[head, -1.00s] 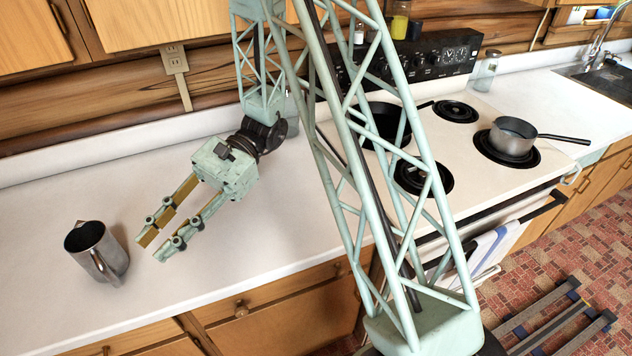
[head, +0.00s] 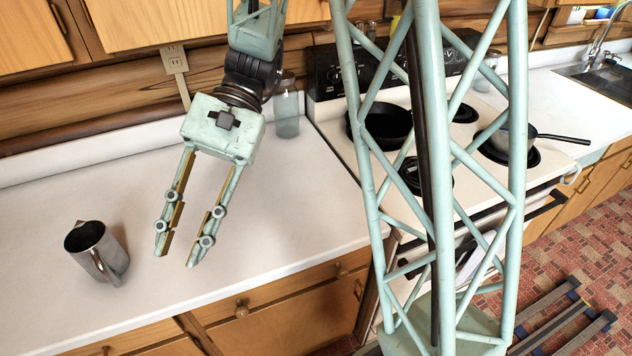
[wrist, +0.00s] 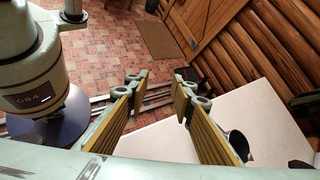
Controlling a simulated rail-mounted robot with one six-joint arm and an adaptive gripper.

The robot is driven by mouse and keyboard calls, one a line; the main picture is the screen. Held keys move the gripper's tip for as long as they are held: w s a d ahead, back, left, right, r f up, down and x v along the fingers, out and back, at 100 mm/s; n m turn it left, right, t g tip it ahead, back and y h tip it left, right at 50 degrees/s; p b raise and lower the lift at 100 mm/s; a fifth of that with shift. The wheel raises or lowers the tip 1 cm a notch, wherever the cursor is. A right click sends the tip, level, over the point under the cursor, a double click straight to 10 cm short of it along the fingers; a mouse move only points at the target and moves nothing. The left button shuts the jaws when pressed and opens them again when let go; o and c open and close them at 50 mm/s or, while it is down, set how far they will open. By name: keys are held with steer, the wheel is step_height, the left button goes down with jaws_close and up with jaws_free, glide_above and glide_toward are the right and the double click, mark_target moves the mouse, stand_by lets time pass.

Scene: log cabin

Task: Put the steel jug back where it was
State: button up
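The steel jug (head: 96,252) stands upright on the white counter (head: 150,195) at the left of the head view, its handle toward the lower right. In the wrist view the jug (wrist: 237,146) shows only in part, behind the right finger. My gripper (head: 177,253) is open and empty, its fingers pointing down over the counter to the right of the jug, with clear space between them. In the wrist view the open fingers of my gripper (wrist: 160,95) have nothing between them.
A glass jar (head: 287,110) stands at the back of the counter near the stove. The stove holds a frying pan (head: 385,128) and a saucepan with a long handle (head: 560,138), partly behind my arm.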

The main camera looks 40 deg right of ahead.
steer(key=s+d+r+n+t+h, duration=0.3)
steer(key=s+d+r+t+h, duration=0.1)
steer(key=d, duration=0.4)
steer(key=s+d+r+n+t+h, duration=0.4)
steer(key=s+d+r+t+h, duration=0.1)
steer(key=s+d+r, duration=0.3)
steer(key=shift+s+d+r+t, duration=0.25)
steer(key=shift+d+t, duration=0.25)
steer(key=shift+d, duration=0.3)
stand_by(0.4)
stand_by(1.3)
